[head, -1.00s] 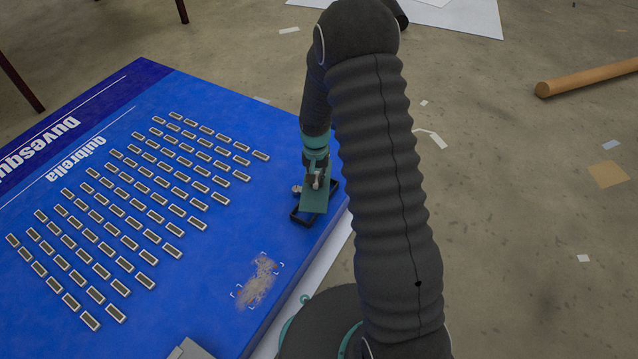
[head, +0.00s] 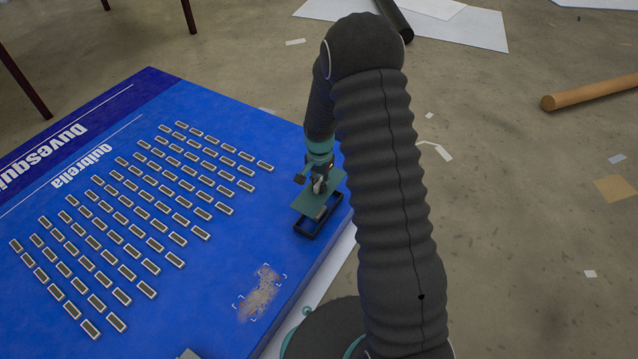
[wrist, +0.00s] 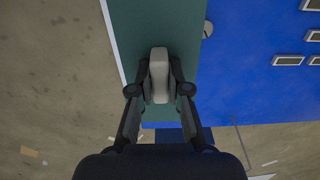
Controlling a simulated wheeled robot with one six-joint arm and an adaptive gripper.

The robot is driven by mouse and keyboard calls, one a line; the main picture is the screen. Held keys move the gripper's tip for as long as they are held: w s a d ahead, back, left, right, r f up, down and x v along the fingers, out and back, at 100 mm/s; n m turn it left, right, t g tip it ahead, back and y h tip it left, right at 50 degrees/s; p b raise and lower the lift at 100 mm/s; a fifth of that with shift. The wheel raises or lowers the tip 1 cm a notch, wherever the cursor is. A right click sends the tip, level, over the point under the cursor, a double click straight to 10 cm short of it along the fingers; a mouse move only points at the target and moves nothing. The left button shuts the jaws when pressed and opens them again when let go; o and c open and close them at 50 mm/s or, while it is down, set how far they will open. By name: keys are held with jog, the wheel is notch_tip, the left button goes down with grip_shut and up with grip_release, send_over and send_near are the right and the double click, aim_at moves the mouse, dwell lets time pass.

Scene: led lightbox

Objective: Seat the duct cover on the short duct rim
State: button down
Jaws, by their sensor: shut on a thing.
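The duct cover (head: 331,183) is a flat teal-green plate with a pale grey handle. The wrist view shows the plate (wrist: 140,30) from above and the handle (wrist: 158,70) upright between the two fingers. My gripper (wrist: 159,90) is shut on the handle; it also shows in the head view (head: 320,186). The short duct rim (head: 303,231) is a black rectangular frame near the right edge of the blue panel. The plate hides the rim's far part and appears turned relative to it. Whether they touch cannot be told.
The blue lightbox panel (head: 215,265) carries rows of small pale-edged modules (head: 140,215) left of the rim. A dusty patch (head: 260,293) in corner marks lies nearer. Concrete floor (head: 520,200) with paper scraps and a brown tube (head: 590,84) lies right.

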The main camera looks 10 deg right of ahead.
jog(key=shift+f+b, duration=2.1)
jog(key=shift+f, duration=1.8)
jog(key=shift+f, duration=1.15)
jog(key=c, duration=1.1)
grip_release()
jog(key=shift+o, duration=0.2)
jog(key=shift+r, duration=0.15)
jog(key=shift+r+p, duration=2.1)
jog(key=shift+r, duration=1.8)
